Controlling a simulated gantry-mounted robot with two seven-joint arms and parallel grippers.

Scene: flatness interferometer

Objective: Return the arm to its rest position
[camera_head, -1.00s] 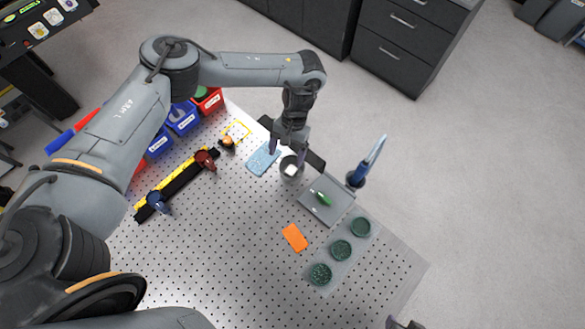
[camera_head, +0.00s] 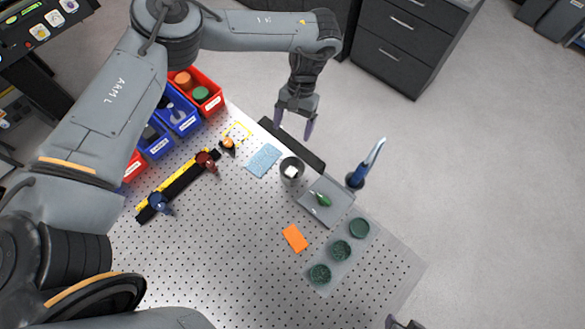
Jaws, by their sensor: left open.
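My left gripper (camera_head: 294,127) is open and empty, with its two purple-grey fingertips apart. It hangs over the far edge of the perforated table (camera_head: 220,240), above and behind a grey cup (camera_head: 291,168) with a white piece in it. The gripper is apart from the cup. My left arm comes in from the left and bends down at the wrist. A small dark part at the bottom right edge may belong to my right arm; its fingers cannot be made out.
A grey tray with a green item (camera_head: 322,199), a blue upright tool (camera_head: 365,165), a light blue pad (camera_head: 264,160), an orange card (camera_head: 294,238) and dark green round pots (camera_head: 341,250) are on the table. Red and blue bins (camera_head: 178,112) line its left edge. A black bar (camera_head: 291,144) lies at the far edge.

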